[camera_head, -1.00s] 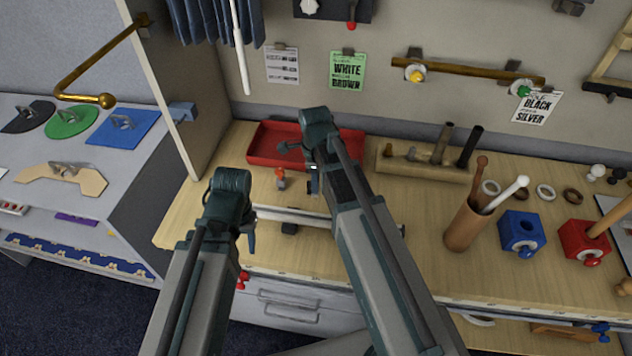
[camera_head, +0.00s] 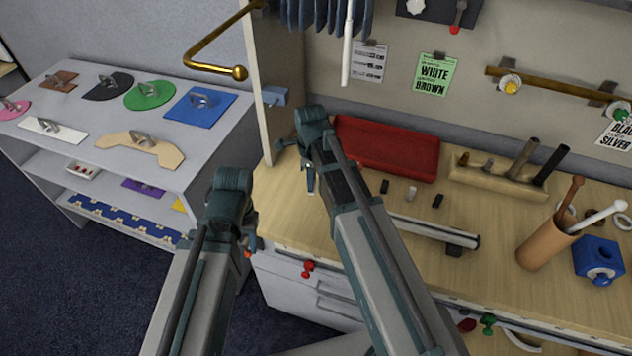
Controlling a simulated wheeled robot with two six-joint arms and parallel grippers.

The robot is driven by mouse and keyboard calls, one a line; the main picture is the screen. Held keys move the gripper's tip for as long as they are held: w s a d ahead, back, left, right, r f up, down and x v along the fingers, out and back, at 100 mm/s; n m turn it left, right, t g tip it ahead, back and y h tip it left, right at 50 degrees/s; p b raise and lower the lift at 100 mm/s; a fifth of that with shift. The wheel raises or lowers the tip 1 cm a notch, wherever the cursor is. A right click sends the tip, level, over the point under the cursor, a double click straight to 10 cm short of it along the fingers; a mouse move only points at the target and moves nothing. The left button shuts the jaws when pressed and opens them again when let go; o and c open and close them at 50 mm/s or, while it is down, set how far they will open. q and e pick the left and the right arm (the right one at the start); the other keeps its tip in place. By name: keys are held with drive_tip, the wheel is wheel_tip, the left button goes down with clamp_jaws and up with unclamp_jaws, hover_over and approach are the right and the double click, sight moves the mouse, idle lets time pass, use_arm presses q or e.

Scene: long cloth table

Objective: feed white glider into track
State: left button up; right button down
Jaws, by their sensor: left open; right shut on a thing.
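The pale track (camera_head: 435,231) lies along the table; my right arm covers its left part. Behind it stand three small blocks: a white one (camera_head: 411,193), which looks like a white glider, between two black ones (camera_head: 385,186). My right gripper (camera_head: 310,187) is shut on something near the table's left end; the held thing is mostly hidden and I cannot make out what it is. My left gripper (camera_head: 248,243) is open, further left and nearer, at the table's left edge. A small orange part (camera_head: 247,254) shows by its fingers; I cannot tell what it belongs to.
A red tray (camera_head: 388,148) lies behind the blocks, with a wooden holder of pegs (camera_head: 497,180) to its right. An upright panel (camera_head: 272,80) rises at the table's left end. A grey shelf unit (camera_head: 200,150) stands further left, beyond a floor gap.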

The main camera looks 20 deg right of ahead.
drive_tip(key=shift+w+a+f+m, duration=0.3)
drive_tip(key=shift+w+f, duration=0.1)
drive_tip(key=shift+f, duration=0.15)
drive_tip(key=shift+w+a+f+m+b, duration=0.25)
drive_tip(key=shift+w+a+f+b, duration=0.15)
drive_tip(key=shift+a, duration=0.2)
drive_tip(key=shift+w+a+f+m+b, duration=0.25)
drive_tip(key=shift+w+a+b, duration=0.05)
drive_tip(key=shift+a+b, duration=0.25)
drive_tip(key=shift+a, duration=0.1)
drive_tip(key=shift+s+d, duration=0.55)
drive_tip(key=shift+d, duration=0.25)
drive_tip(key=shift+s+d, duration=0.5)
drive_tip(key=shift+d, duration=0.3)
drive_tip(key=shift+s+d, duration=0.55)
drive_tip(key=shift+d, duration=0.25)
drive_tip(key=shift+s+d, duration=1.05)
drive_tip(key=shift+d, duration=0.55)
drive_tip(key=shift+s+d, duration=1.1)
drive_tip(key=shift+d, duration=0.45)
drive_tip(key=shift+s+d, duration=1.05)
drive_tip(key=shift+d, duration=0.55)
